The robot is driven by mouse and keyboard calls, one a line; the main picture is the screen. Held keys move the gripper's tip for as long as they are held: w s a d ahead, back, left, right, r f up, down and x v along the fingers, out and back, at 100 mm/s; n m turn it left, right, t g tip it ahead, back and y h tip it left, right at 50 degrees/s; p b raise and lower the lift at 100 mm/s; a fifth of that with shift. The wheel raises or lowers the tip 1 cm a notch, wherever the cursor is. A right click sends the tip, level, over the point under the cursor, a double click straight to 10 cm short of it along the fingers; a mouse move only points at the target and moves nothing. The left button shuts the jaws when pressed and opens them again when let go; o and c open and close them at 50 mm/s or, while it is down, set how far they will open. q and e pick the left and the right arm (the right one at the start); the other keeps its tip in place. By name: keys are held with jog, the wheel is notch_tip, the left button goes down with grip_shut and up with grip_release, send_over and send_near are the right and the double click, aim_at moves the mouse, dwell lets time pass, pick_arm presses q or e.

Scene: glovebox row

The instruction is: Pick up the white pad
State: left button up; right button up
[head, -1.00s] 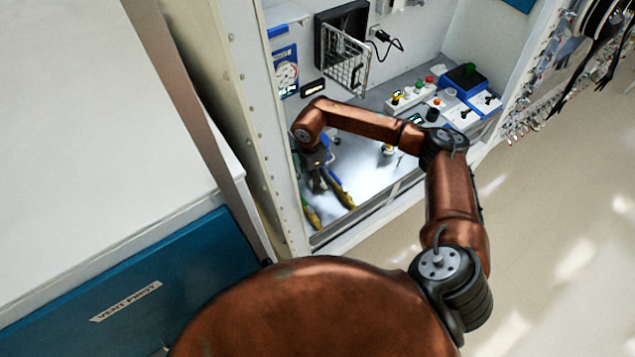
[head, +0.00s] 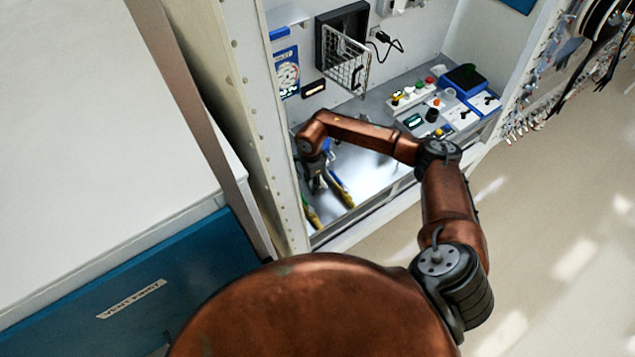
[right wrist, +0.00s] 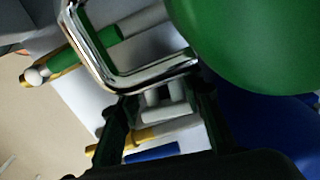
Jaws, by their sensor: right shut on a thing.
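My right gripper (head: 318,186) is low at the left end of the cabinet's work floor, among long yellow and blue handled tools. In the right wrist view its two dark fingers (right wrist: 168,118) are close around a small pale, rounded piece (right wrist: 163,107), which looks like the white pad. The piece is partly hidden by the fingers, and I cannot tell its full shape. In the head view my gripper and arm hide it. My left gripper is not in view.
A yellow tool (head: 345,197) lies beside the gripper. In the right wrist view a shiny metal bar (right wrist: 97,65) and a large green round thing (right wrist: 262,40) are close to the fingers. Control boxes (head: 465,78) stand at the right.

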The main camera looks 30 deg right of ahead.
jog(key=c, duration=0.5)
